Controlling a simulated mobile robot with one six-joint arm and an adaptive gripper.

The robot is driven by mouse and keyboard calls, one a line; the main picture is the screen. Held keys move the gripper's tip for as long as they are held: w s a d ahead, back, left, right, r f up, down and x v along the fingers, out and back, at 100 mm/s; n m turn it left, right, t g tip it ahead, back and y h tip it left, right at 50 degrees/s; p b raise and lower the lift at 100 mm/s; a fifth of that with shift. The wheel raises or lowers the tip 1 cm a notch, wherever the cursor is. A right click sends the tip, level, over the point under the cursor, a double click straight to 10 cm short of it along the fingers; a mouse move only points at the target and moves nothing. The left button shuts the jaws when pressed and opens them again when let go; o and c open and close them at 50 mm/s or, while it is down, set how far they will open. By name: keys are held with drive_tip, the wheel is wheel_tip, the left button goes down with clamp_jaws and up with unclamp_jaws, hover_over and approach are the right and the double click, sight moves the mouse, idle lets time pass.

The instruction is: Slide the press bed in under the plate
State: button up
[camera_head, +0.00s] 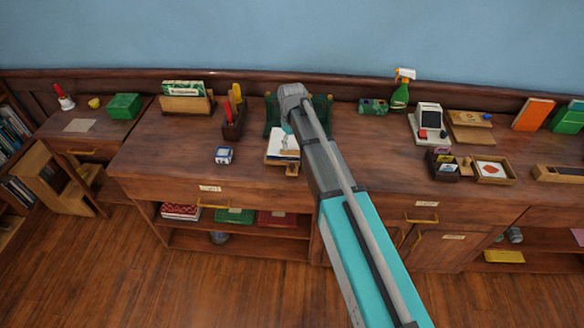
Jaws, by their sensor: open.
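A green press (270,115) stands on the counter against the back wall, and my arm hides its middle. The press bed (275,157) sticks out at the front of the press, with a pale sheet on top and a small wooden handle (292,170) at its front edge. My gripper (286,143) is small in view, open, and appears over the pale sheet, behind the handle. I cannot tell whether it touches anything. The plate is hidden behind my arm.
To the right are a green spray bottle (400,95), a card reader (429,122) and a dark tray (443,168). The counter left of the bed is partly clear.

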sight(292, 165)
drive_tip(key=shift+f+b, duration=5.15)
drive_tip(key=shift+f, duration=0.3)
clamp_jaws()
